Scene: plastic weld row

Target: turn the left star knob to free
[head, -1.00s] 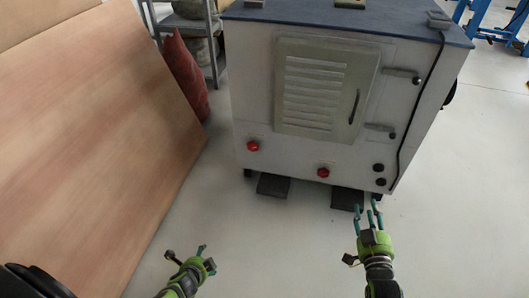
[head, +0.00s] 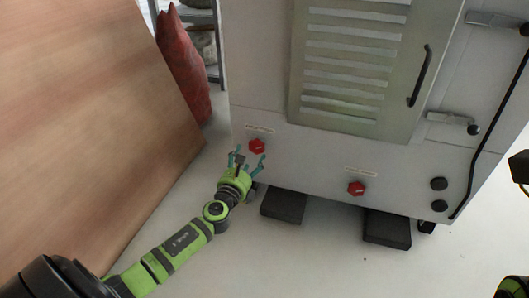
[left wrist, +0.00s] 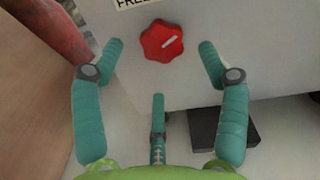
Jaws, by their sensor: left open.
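The left star knob (head: 257,146) is red and lobed, low on the front of a white cabinet, under a small label. In the left wrist view the knob (left wrist: 161,41) has a white line slanting up to the right. A label (left wrist: 138,2) above it, cut by the frame edge, seems to read "FREE". My left gripper (head: 248,158) is open just in front of the knob. In the wrist view its teal fingers (left wrist: 160,62) are spread to either side and below, with no contact visible. My right gripper's fingers are out of view.
A second red star knob (head: 356,188) sits to the right on the same cabinet (head: 330,150). Dark blocks (head: 284,205) stand on the floor at its base. A wooden panel (head: 90,120) leans at left, with a red sack (head: 183,65) behind. The floor between is clear.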

